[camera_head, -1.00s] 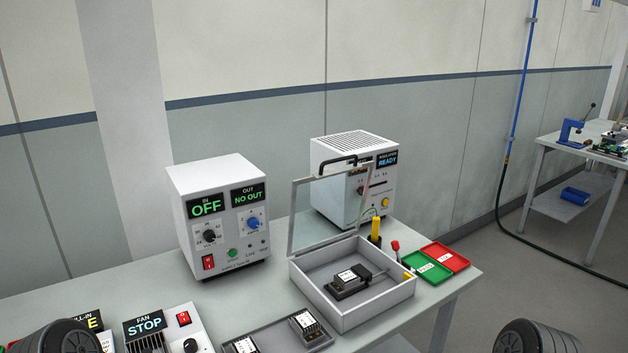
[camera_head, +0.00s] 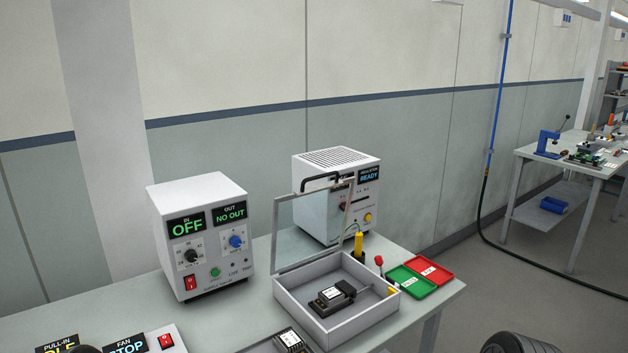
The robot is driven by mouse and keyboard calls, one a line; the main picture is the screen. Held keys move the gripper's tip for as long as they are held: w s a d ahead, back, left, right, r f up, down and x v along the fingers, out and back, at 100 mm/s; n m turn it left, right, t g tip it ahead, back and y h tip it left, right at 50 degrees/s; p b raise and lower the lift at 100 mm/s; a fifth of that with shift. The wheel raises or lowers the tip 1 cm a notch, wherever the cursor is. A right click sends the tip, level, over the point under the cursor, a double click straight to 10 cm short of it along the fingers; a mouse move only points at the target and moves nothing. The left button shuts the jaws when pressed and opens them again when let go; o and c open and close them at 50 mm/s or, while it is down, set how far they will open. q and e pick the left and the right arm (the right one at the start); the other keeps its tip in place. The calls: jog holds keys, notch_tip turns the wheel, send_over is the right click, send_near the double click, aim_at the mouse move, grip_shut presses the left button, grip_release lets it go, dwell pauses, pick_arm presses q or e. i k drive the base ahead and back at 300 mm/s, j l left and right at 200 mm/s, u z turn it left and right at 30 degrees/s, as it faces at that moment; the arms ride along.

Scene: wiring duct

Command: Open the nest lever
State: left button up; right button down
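A white open box (camera_head: 335,325) stands on the bench with its clear lid (camera_head: 312,225) raised. Inside it, a black module with a white label (camera_head: 332,296) sits in a dark nest. A thin dark rod (camera_head: 372,287) runs from the nest toward the box's right side, near a small yellow piece (camera_head: 393,291). A red-knobbed stick (camera_head: 379,262) stands just behind the box; I cannot tell which of these is the nest lever. Neither gripper shows; only a dark rounded part of my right arm is at the bottom right edge.
A power supply (camera_head: 203,240) reading OFF stands left of the box. An instrument reading READY (camera_head: 325,195) and a yellow-handled probe (camera_head: 358,243) stand behind it. Green (camera_head: 407,281) and red (camera_head: 432,269) trays lie to its right. A module tray (camera_head: 262,347) is in front.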

aim_at(378, 260)
jog(key=i+l+u, duration=0.15)
jog(key=l, duration=0.35)
jog(key=i+l+u, duration=0.15)
jog(key=l, duration=0.4)
jog(key=i+l+u, duration=0.2)
jog(key=l, duration=0.35)
jog(key=i+l+u, duration=0.15)
jog(key=l, duration=0.4)
jog(key=i+l+u, duration=0.15)
jog(key=l, duration=0.45)
jog(key=l+u, duration=0.15)
jog(key=l, duration=0.45)
